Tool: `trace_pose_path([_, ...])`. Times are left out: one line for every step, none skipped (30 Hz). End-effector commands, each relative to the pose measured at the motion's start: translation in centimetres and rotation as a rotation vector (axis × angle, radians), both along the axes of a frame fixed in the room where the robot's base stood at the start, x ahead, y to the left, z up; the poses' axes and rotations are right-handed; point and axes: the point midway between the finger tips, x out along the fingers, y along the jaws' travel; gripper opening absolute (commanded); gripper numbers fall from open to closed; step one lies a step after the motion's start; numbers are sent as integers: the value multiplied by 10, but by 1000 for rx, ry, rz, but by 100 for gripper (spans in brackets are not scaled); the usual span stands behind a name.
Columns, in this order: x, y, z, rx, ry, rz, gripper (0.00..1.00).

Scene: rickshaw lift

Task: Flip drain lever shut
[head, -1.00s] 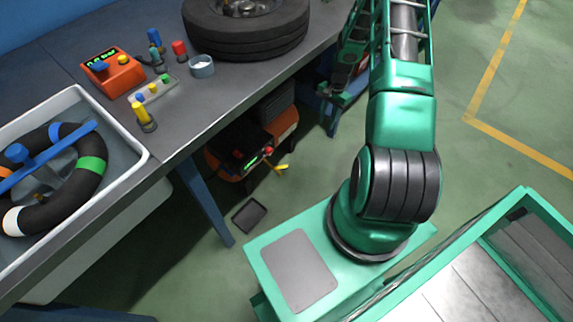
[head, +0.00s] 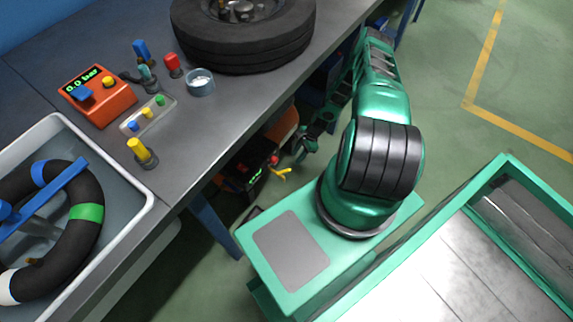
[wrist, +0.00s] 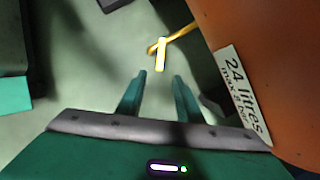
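The yellow drain lever (head: 283,173) sticks out of the orange compressor (head: 285,128) under the bench. In the wrist view the lever (wrist: 161,55) is a short yellow bar on a yellow stem, beside the orange tank (wrist: 268,50) labelled "24 litres". My gripper (head: 303,152) is low beside the compressor, just above the lever in the head view. In the wrist view my gripper (wrist: 161,76) is open, with its two green fingers apart and nothing between them. The lever lies just ahead of the fingertips, apart from them.
The bench (head: 215,125) overhangs the compressor, and its blue leg (head: 213,225) stands to the left. On it are a tyre (head: 243,40), an orange gauge box (head: 97,96) and a white water tub (head: 150,195). A dark pad (wrist: 112,4) lies on the green floor.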

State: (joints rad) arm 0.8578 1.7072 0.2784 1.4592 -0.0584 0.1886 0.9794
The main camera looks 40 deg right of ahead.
Motion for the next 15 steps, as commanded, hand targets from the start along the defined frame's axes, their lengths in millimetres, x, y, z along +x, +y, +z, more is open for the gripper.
trace_pose_path([1, 2, -5, 0, 0, 0, 33])
trace_pose_path([1, 4, -9, 0, 1, 1, 33])
trace_pose_path([1, 6, -14, 1, 1, 2, 33])
trace_pose_path([2, 8, -18, 0, 1, 3, 33])
trace_pose_path([2, 10, -23, 0, 1, 3, 33])
trace_pose_path([3, 13, -29, 1, 2, 3, 33])
trace_pose_path([4, 15, -34, 0, 2, 4, 33])
trace_pose_path([4, 17, -39, 1, 2, 4, 33])
trace_pose_path([4, 19, -45, 0, 2, 4, 33])
trace_pose_path([5, 21, -49, 0, 2, 4, 33])
trace_pose_path([5, 23, -54, 0, 2, 4, 33])
trace_pose_path([6, 25, -59, -1, 1, 5, 33])
trace_pose_path([7, 27, -64, -1, 1, 5, 33])
trace_pose_path([7, 28, -68, -1, 1, 5, 33])
trace_pose_path([8, 30, -72, -1, 1, 5, 33])
